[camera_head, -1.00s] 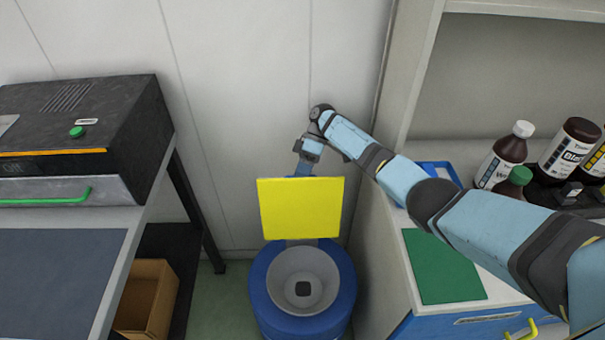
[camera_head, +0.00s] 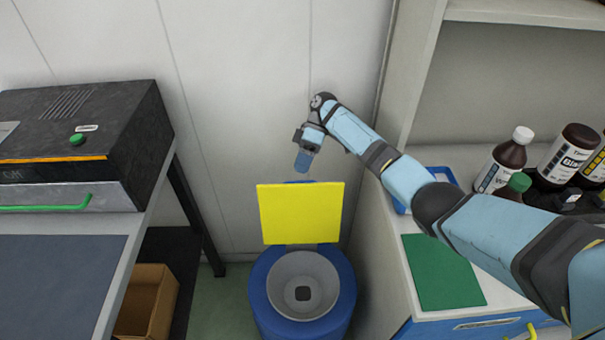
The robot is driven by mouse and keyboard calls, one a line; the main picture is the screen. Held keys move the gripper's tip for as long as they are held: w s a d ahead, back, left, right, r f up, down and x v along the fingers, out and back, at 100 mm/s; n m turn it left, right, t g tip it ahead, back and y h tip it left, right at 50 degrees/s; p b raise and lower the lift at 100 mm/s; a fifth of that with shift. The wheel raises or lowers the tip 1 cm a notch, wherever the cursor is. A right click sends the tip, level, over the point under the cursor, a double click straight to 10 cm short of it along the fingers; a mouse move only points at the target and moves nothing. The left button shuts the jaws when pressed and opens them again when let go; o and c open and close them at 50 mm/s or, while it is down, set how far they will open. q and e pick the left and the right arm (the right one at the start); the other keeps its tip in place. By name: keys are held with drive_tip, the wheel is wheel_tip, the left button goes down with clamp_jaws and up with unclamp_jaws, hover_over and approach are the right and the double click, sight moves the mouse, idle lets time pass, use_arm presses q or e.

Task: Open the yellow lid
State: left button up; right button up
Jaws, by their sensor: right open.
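The yellow lid (camera_head: 301,213) stands raised at the back of a round blue bin (camera_head: 262,291). The bin's grey funnel-shaped inside with a dark hole at its middle is uncovered. My right gripper (camera_head: 303,163) is open, above and behind the lid's top edge, pointing down. It looks apart from the lid, though the exact gap is hard to judge. Its fingers are small in the picture. My left gripper is not in view.
A black machine with a green handle (camera_head: 45,203) stands on the left bench, with a cardboard box (camera_head: 150,300) below. On the right counter are a green mat (camera_head: 443,272), a blue tray (camera_head: 397,203) and several brown bottles (camera_head: 506,158). A wall is close behind the bin.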

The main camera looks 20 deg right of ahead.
use_arm(q)
drive_tip(key=p, duration=0.1)
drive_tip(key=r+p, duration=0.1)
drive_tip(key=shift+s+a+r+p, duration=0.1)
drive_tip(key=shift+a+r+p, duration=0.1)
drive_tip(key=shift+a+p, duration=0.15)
use_arm(e)
wheel_tip(320, 180, up, 14)
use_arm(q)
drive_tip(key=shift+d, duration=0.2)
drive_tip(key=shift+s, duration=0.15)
use_arm(e)
drive_tip(key=shift+s, duration=0.15)
